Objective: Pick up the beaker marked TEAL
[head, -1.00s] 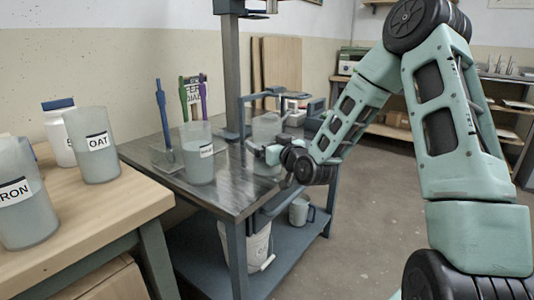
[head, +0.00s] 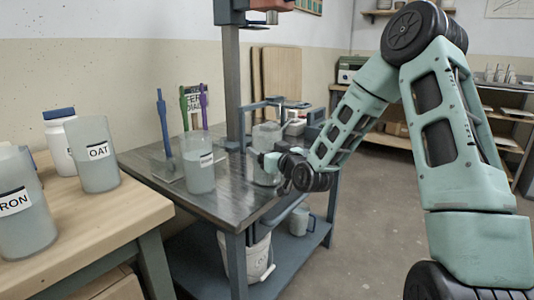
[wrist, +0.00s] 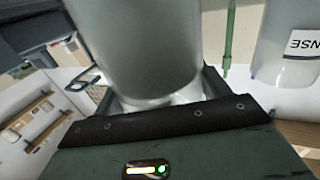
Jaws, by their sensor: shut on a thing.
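My gripper (head: 264,163) is shut on a frosted grey beaker (head: 267,137) at the right side of the dark metal table (head: 232,200). In the wrist view, this beaker (wrist: 145,45) fills the space between the jaws. No label shows on it in either view, so I cannot read a TEAL mark. I cannot tell whether its base touches the table. A second frosted beaker (head: 199,172) stands upright to its left, with a label too small to read. In the wrist view, a beaker at the right (wrist: 287,42) has a label that is upside down and partly cut off.
The wooden bench (head: 130,205) at the left holds the OAT beaker (head: 92,165), the RON-labelled beaker (head: 22,225) and a white jar with a blue lid (head: 58,145). A post (head: 232,85) rises behind the held beaker. A bucket (head: 257,258) and mug (head: 299,221) sit on the lower shelf.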

